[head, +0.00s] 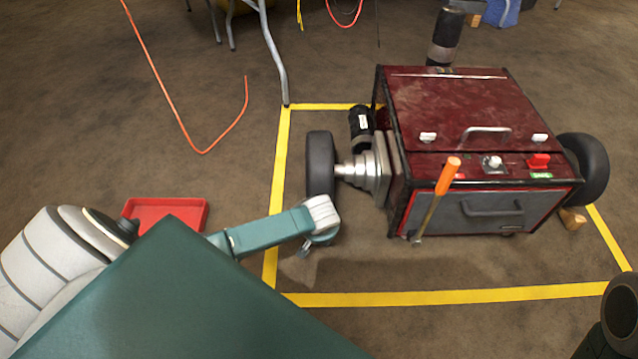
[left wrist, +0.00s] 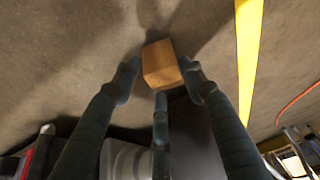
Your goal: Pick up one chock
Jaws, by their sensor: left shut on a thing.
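In the left wrist view, a light wooden chock (left wrist: 160,63) sits between the fingertips of my left gripper (left wrist: 160,78), which is shut on it. Bare brown floor lies behind the chock; I cannot tell whether it touches the floor. In the head view my left gripper (head: 310,248) is low beside the left wheel (head: 320,165) of the dark red robot; its chock is hidden there. A second wooden chock (head: 572,219) lies on the floor by the right wheel (head: 583,168). My right gripper's fingers are not in view.
The red robot (head: 460,110) stands inside a yellow floor outline (head: 400,298), with an orange-handled tool (head: 437,200) at its front. A red tray (head: 165,212) lies on the left. An orange cable (head: 160,88) and table legs (head: 275,55) are behind. Front floor is clear.

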